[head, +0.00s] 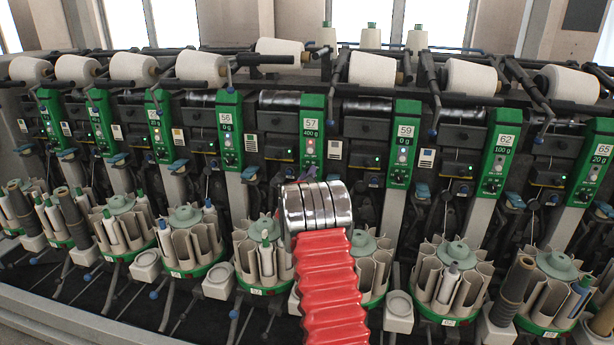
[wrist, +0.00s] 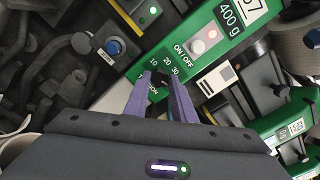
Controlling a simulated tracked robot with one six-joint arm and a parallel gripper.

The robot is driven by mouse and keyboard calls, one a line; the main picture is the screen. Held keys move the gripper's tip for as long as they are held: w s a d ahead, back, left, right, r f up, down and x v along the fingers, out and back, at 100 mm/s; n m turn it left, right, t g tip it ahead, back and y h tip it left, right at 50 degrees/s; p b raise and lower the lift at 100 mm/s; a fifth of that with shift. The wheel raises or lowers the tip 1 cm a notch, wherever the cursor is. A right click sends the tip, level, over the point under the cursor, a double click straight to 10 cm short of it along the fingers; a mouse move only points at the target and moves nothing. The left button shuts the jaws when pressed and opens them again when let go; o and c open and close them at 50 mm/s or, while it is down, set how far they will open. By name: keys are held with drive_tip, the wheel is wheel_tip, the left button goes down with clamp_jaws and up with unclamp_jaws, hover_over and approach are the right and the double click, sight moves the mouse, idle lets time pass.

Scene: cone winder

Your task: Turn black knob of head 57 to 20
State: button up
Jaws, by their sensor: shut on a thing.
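The green panel of head 57 (head: 311,140) stands in the middle of the head view and reads "400 g". The panel (wrist: 195,45) also shows tilted in the wrist view, with ON/OFF and the numbers 10, 20 and 30 around the black knob (wrist: 161,77). The purple fingers of my gripper (wrist: 163,82) are shut on the knob, one on each side. They partly hide it, and I cannot read where it points. In the head view my arm covers most of the gripper and the knob.
Similar green panels stand on both sides, such as head 56 (head: 229,125) and head 59 (head: 403,145). A blue button (wrist: 114,46) sits left of the panel in the wrist view. Bobbin magazines (head: 450,280) line the front below.

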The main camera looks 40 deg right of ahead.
drive_tip(key=shift+d, duration=0.1)
drive_tip(key=shift+n, duration=0.4)
drive_tip(key=n, duration=1.9)
drive_tip(key=shift+d+f, duration=0.1)
drive_tip(key=shift+f, duration=0.1)
drive_tip(key=o, duration=1.1)
drive_tip(key=shift+c, duration=0.2)
drive_tip(key=shift+r, duration=0.1)
